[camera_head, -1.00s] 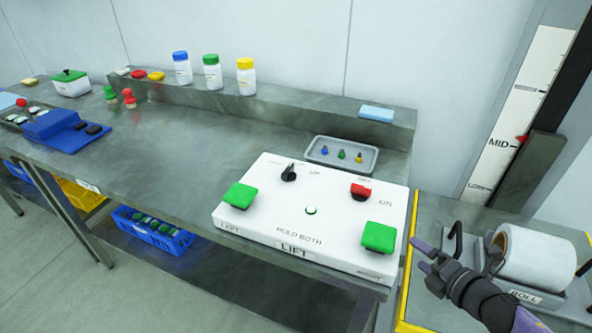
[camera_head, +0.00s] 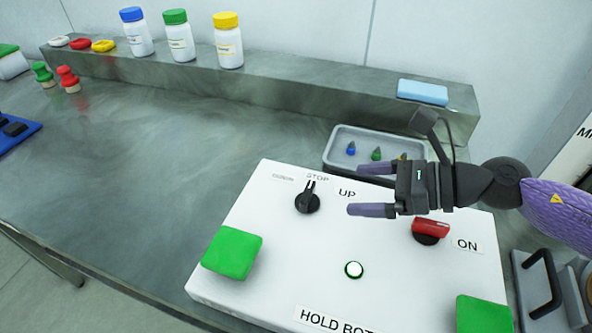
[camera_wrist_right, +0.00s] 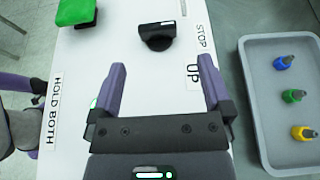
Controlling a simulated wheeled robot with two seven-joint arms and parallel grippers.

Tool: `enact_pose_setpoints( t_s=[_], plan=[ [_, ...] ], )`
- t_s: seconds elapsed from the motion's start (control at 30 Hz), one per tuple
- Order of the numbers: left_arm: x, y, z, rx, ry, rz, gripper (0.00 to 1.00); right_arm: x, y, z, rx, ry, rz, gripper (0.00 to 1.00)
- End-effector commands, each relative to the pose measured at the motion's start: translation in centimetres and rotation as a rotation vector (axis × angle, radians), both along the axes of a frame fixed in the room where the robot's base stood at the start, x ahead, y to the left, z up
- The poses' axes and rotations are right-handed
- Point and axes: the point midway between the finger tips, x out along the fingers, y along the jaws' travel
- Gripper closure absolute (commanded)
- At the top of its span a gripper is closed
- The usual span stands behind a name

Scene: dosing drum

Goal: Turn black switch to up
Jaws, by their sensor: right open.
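The black switch (camera_head: 308,201) sits on the white control panel (camera_head: 290,250), with its pointer towards the STOP label (camera_head: 317,177). The UP label (camera_head: 347,194) is just to its right. The switch also shows at the top of the right wrist view (camera_wrist_right: 156,38). My right gripper (camera_head: 372,189) is open and empty, over the panel to the right of the switch. Its two purple fingers (camera_wrist_right: 163,90) are apart and the switch lies ahead of them, not between them. Purple and black parts of my left arm show at the right wrist view's left edge; its jaws are unclear.
A red switch (camera_head: 430,229) by the ON label stands under my right wrist. Green buttons (camera_head: 232,253) are at the panel's front corners. A grey tray (camera_head: 345,135) with small coloured pegs lies behind the panel.

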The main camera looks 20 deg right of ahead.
Motion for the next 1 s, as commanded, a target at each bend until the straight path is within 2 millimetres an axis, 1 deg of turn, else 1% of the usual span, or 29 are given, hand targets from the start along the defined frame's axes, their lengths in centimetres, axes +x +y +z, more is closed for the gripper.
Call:
enact_pose_setpoints(
  t_s=[0.13, 0.23, 0.37, 0.5, 0.6, 0.73, 1.0],
  plan=[
    [-1.1, 0.3, -0.7, 0.004, 0.023, -0.002, 0.41, 0.6, 0.8, -0.5, 0.0, -0.006, 0.002, 0.0],
    [-1.7, 0.3, -1.5, 0.006, 0.039, -0.001, 0.41, 1.3, 1.8, -1.1, -0.001, -0.008, 0.002, 0.0],
    [-1.6, 0.3, -1.5, 0.007, 0.039, -0.001, 0.41, 2.5, 3.7, -1.6, 0.005, -0.007, 0.001, 0.0],
    [-1.3, 0.2, -1.5, 0.006, 0.035, -0.001, 0.41, 3.9, 5.8, -2.6, 0.006, -0.004, 0.001, 0.0],
    [-1.2, 0.1, -1.6, 0.004, 0.033, 0.0, 0.41, 4.6, 6.8, -3.3, 0.005, 0.0, -0.001, 0.0],
    [-0.9, -0.3, -1.6, -0.001, 0.029, 0.002, 0.41, 5.0, 7.4, -3.6, 0.003, 0.0, -0.001, 0.0],
    [-0.6, -0.4, -1.7, -0.004, 0.023, 0.003, 0.41, 5.1, 7.5, -3.7, 0.001, 0.0, -0.001, 0.0]
  ],
)
